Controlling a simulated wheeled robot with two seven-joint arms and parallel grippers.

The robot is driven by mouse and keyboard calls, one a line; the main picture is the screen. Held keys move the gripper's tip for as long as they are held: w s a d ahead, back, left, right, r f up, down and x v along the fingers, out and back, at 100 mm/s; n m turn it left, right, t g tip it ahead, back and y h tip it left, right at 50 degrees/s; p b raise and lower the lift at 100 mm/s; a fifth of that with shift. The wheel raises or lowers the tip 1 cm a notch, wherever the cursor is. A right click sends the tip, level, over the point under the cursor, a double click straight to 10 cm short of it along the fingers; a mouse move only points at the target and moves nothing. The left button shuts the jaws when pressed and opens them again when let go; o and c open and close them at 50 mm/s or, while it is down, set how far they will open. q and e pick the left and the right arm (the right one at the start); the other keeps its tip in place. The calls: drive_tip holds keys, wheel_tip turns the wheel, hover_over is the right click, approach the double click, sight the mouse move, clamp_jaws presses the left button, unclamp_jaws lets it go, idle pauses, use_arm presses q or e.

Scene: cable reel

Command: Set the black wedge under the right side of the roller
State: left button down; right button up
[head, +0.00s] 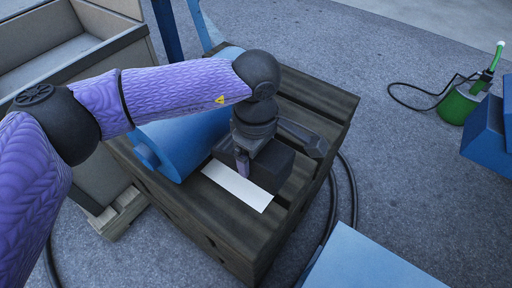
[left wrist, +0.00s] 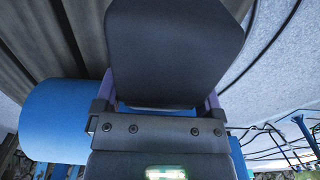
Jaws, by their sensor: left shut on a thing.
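The blue roller (head: 178,143) lies on its side on a dark slatted wooden platform (head: 318,100), its stub end facing the front left. My left arm passes over it and hides part of it. My left gripper (head: 243,165) points down to the right of the roller and is shut on the black wedge (head: 272,166), at the edge of the white strip. In the left wrist view the wedge (left wrist: 175,50) sits between both fingers, and the roller (left wrist: 62,120) is at the left. I cannot tell whether wedge and roller touch. My right gripper is out of view.
A white strip (head: 237,186) lies on the slats. A dark long-handled tool (head: 302,137) lies behind the wedge. A grey crate (head: 75,55) stands at the left. A black cable curves along the platform's right side. A green canister (head: 458,106) stands far right.

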use_arm(q)
wheel_tip(320, 180, down, 8)
drive_tip(key=b, duration=0.4)
drive_tip(key=shift+r, duration=0.25)
drive_tip(key=shift+w+a+b, duration=0.35)
drive_tip(key=shift+w+a, duration=0.4)
drive_tip(key=shift+a, duration=0.25)
drive_tip(key=shift+w+a, duration=0.3)
drive_tip(key=shift+a, duration=0.15)
drive_tip(key=shift+r, duration=0.1)
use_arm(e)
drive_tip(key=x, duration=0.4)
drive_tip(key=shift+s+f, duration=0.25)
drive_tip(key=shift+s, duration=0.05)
use_arm(q)
drive_tip(key=shift+c, duration=0.7)
unclamp_jaws()
drive_tip(key=shift+o, duration=0.7)
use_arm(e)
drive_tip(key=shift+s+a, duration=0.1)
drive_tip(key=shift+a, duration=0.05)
